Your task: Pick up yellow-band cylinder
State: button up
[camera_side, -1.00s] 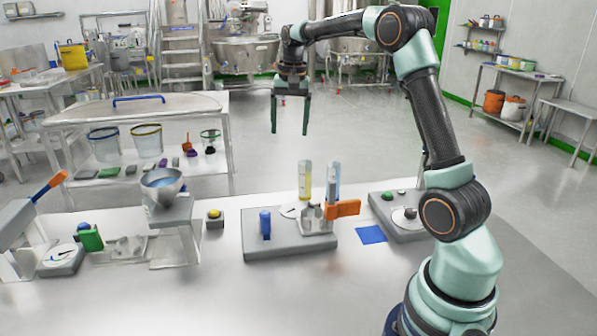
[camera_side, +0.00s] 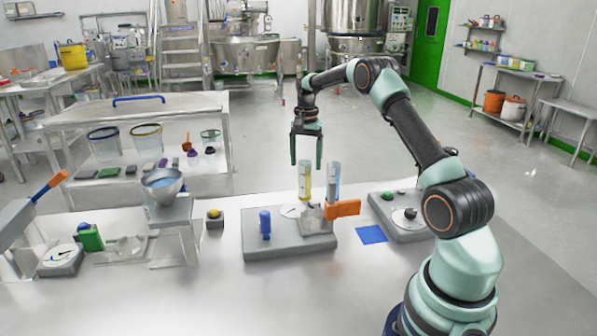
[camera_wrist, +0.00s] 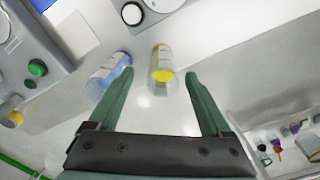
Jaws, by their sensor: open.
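The yellow-band cylinder (camera_side: 304,183) stands upright on the grey platform (camera_side: 285,249) in the side view, its lower end beside a metal holder.
A blue-band cylinder (camera_side: 333,180) stands close on the right, near the left finger in the wrist view (camera_wrist: 108,75). An orange block (camera_side: 343,208) sits at the platform's right. A blue upright piece (camera_side: 265,224) stands at its left. A blue square (camera_side: 372,235) lies flat nearby.

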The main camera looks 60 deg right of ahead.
aim_at(304, 173)
jog(key=shift+w+d+f, duration=0.1)
jog(key=shift+w+f, duration=0.05)
jog(key=shift+f, duration=1.2)
jog(key=shift+w+d+f, duration=0.1)
jog(key=shift+f, duration=1.25)
grip_shut()
